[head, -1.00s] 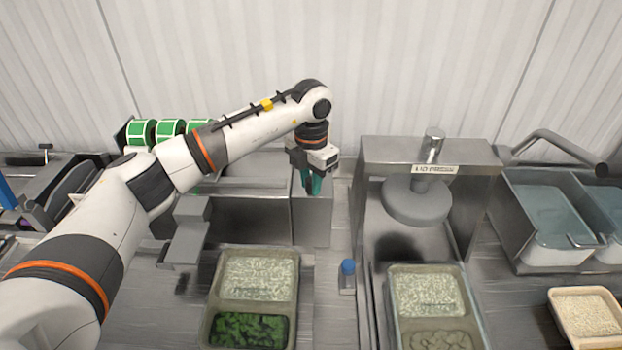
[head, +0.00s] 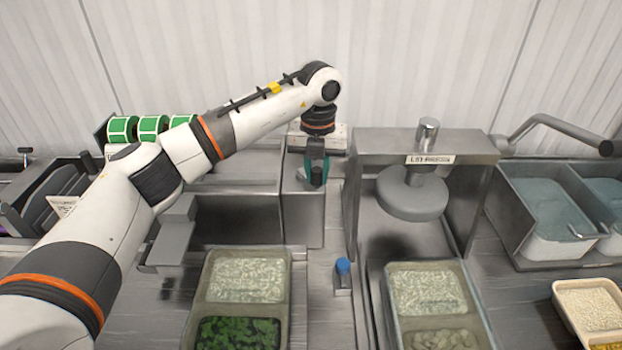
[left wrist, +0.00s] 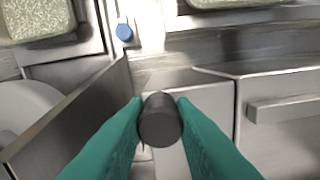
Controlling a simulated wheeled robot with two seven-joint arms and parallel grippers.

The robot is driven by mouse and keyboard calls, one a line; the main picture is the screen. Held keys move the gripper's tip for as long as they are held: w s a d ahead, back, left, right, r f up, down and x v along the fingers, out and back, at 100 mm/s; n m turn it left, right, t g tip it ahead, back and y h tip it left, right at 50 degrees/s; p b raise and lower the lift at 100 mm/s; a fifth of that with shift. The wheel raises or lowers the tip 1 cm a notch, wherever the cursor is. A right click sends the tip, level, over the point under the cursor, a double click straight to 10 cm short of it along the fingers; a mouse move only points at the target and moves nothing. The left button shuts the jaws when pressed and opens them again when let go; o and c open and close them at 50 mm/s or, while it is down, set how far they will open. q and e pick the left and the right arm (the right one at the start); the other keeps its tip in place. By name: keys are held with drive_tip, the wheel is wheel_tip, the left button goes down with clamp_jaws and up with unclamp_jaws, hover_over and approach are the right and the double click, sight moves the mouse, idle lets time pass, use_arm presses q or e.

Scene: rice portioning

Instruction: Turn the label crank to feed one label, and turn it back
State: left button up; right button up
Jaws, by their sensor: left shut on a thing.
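My left gripper (head: 316,172) is at the right end of the grey metal label machine (head: 235,205), in the middle of the head view. In the left wrist view its two teal fingers (left wrist: 160,120) are shut on a dark round knob, the crank handle (left wrist: 161,128). The rest of the crank is hidden under the knob and fingers. Several green label rolls (head: 153,127) stand behind my left arm at the back left. No loose label is clearly visible. My right gripper is not in view.
A lid press (head: 425,143) stands close to the right of the label machine. Two filled trays (head: 290,300) (head: 388,310) sit in front. A small blue button (head: 343,266) lies between them. Sinks (head: 545,215) and a rice container (head: 590,309) are at the right.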

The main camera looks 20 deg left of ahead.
use_arm(q)
drive_tip(key=n, duration=0.1)
drive_tip(key=w+n+b, duration=0.1)
drive_tip(key=n, duration=0.1)
drive_tip(key=shift+w+d, duration=0.15)
drive_tip(key=shift+d, duration=0.2)
drive_tip(key=n, duration=0.1)
drive_tip(key=w+n+b, duration=0.1)
drive_tip(key=shift+w+d+n, duration=0.1)
drive_tip(key=shift+d+n, duration=0.05)
drive_tip(key=shift+n, duration=0.25)
drive_tip(key=w+n, duration=0.1)
drive_tip(key=n, duration=0.1)
drive_tip(key=w+n, duration=0.1)
drive_tip(key=n, duration=0.2)
drive_tip(key=w+n+b, duration=0.1)
drive_tip(key=n, duration=0.1)
drive_tip(key=shift+w+a+r+n, duration=0.15)
drive_tip(key=shift+w+a+n, duration=0.1)
drive_tip(key=shift+a+n, duration=0.15)
drive_tip(key=shift+w+a+n, duration=0.2)
drive_tip(key=shift+w+n, duration=0.05)
drive_tip(key=shift+n, duration=0.5)
drive_tip(key=shift+w+a+n, duration=0.2)
drive_tip(key=shift+w+n, duration=0.05)
drive_tip(key=shift+n, duration=0.5)
drive_tip(key=o, duration=1)
